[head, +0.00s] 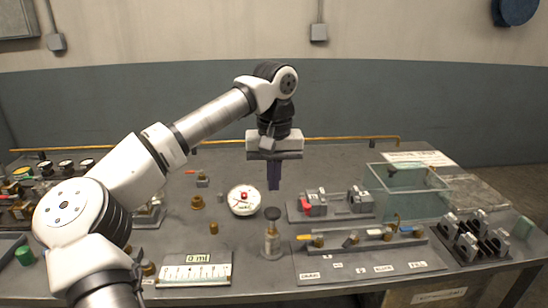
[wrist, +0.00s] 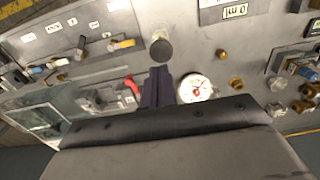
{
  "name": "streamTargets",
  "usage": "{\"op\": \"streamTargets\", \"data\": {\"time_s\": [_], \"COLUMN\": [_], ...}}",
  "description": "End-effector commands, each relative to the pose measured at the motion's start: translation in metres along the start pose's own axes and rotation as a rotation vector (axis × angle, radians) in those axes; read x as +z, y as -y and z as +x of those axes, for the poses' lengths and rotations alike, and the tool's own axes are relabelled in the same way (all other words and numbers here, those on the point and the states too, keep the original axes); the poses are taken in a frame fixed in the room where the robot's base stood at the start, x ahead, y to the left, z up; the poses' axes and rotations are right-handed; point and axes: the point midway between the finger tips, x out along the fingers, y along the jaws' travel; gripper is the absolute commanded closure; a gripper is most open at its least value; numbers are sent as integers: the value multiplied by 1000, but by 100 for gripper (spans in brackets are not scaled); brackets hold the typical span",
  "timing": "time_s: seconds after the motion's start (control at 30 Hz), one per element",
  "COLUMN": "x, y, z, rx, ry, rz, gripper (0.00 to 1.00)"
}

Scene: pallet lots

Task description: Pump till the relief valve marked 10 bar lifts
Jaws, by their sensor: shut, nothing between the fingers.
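My gripper (head: 273,186) points down with its dark fingers together and empty, above the bench behind a pump-like cylinder (head: 272,243) with a black round knob (head: 272,213). The knob (wrist: 161,50) shows just beyond the fingertips (wrist: 158,72) in the wrist view, apart from them. A round white dial gauge (head: 244,200) with a red centre lies left of the cylinder; it also shows in the wrist view (wrist: 195,87). A manifold strip (head: 340,239) with valves and yellow and blue handles stands to the right, before a plate of small labels (head: 355,268). I cannot read a 10 bar mark.
A "0 ml" scale (head: 196,270) lies front left. A block with red parts (head: 315,204), a clear tank (head: 410,190) and a black rack of metal pieces (head: 475,240) stand right. Several gauges and brass fittings crowd the left. A brass pipe (head: 340,140) runs along the back.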

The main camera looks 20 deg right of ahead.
Motion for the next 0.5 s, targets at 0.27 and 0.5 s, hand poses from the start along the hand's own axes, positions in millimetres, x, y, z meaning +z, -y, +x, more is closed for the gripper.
{"op": "streamTargets", "data": {"time_s": [0.27,0.5], "x": [0,0], "y": [0,0], "z": [45,58], "rx": [0,0], "ry": [1,-1], "rz": [0,0], "gripper": [100,100]}}
